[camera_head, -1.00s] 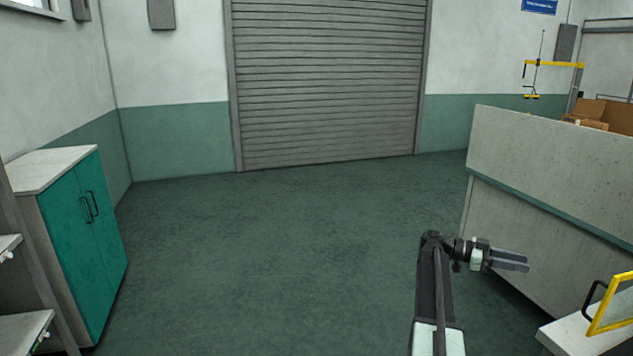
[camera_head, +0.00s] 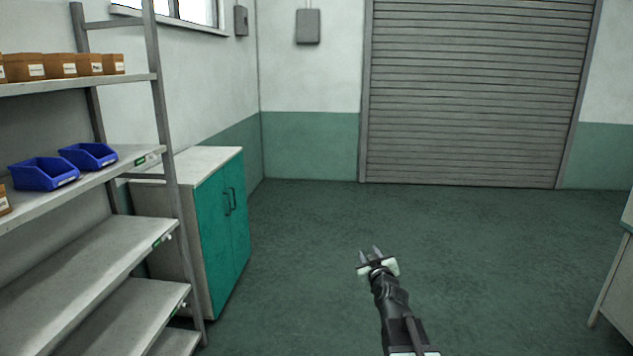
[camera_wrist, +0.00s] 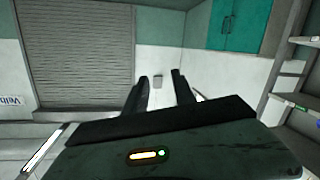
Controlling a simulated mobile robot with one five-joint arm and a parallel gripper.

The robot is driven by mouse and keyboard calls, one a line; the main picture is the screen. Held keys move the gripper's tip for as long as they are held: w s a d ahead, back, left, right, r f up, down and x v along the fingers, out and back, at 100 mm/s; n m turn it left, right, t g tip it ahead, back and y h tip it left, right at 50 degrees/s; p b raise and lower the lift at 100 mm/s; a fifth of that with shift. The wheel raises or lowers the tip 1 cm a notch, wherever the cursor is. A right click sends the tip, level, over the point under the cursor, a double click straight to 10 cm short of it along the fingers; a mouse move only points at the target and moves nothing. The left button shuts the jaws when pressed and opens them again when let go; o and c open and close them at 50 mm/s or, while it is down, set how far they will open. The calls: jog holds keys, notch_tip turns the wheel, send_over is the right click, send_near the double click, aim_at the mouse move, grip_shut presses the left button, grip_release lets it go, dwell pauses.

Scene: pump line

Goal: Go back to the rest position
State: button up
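My gripper (camera_head: 370,252) is in the lower middle of the head view, over the green floor, pointing away from me and slightly left. Its two fingers stand apart with a gap between them. The wrist view also shows my gripper (camera_wrist: 159,76) with both fingers apart and nothing held between them. Nothing touches the fingers.
A shelf rack (camera_head: 110,170) with blue bins (camera_head: 45,173) and cardboard boxes (camera_head: 60,66) stands at the left. A teal cabinet (camera_head: 222,230) is beyond it. A grey roller door (camera_head: 475,95) is at the back. The floor (camera_head: 480,260) between is clear. A bench edge (camera_head: 615,270) shows at right.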

jog(key=s+a+f+n+g+y, duration=0.1)
jog(key=s+a+f+g, duration=0.2)
jog(key=s+f, duration=0.25)
jog(key=s+a+f+g+y, duration=0.1)
jog(key=s+a+f+g, duration=0.1)
jog(key=s+f+g, duration=0.3)
jog(key=s+d+f+m+g+h, duration=0.1)
jog(key=s+f+g, duration=0.3)
jog(key=s, duration=0.5)
jog(key=s+d+f+m+g+h, duration=0.1)
jog(key=s+d+f+m+g, duration=0.2)
jog(key=s, duration=0.6)
notch_tip(320, 180, down, 2)
jog(key=shift+s+d+f+m+g+h, duration=0.3)
jog(key=shift+m+g+h, duration=0.15)
jog(key=shift+g, duration=0.25)
jog(key=shift+a, duration=0.15)
